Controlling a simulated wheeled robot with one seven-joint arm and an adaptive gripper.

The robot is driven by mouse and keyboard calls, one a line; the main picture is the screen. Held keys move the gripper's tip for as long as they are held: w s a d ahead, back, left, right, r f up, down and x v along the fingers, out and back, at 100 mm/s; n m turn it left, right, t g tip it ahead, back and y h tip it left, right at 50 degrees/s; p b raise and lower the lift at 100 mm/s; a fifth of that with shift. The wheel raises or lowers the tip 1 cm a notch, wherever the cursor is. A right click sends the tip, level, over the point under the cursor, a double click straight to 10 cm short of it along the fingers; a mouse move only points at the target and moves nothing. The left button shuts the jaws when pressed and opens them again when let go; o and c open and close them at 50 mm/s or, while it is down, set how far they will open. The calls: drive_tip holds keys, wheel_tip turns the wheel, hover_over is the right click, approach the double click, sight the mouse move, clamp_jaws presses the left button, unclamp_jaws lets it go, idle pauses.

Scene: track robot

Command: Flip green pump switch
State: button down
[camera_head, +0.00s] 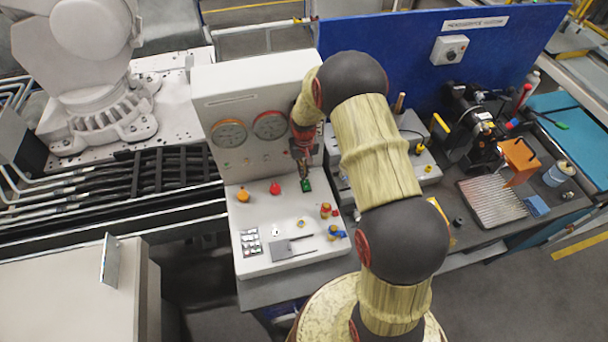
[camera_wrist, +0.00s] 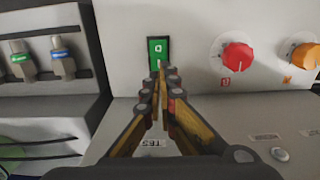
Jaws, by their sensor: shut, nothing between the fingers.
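The green pump switch (camera_wrist: 158,48) is a small upright green rectangle with light marks in a dark frame, set in the white panel in the wrist view. In the head view the green switch (camera_head: 306,186) shows on the grey console, just below my gripper (camera_head: 302,168). In the wrist view my gripper (camera_wrist: 163,75) is shut and empty, its fingertips together at the lower edge of the switch. They overlap that edge in the picture; I cannot tell whether they touch it.
Right of the switch are a red knob (camera_wrist: 237,57) and an orange knob (camera_wrist: 306,56). Connectors with green and blue bands (camera_wrist: 62,58) stand at the left. The grey console (camera_head: 262,262) has several more controls lower down. Two round gauges (camera_head: 228,134) are on its upright panel.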

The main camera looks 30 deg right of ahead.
sight(306, 185)
drive_tip(key=shift+f, duration=1.25)
drive_tip(key=shift+w+f+b, duration=0.15)
drive_tip(key=shift+f+b, duration=0.35)
drive_tip(key=shift+b, duration=0.05)
drive_tip(key=shift+r, duration=0.1)
drive_tip(key=shift+s+a+r+p, duration=0.1)
drive_tip(key=shift+s+r+p, duration=0.35)
drive_tip(key=shift+s, duration=0.3)
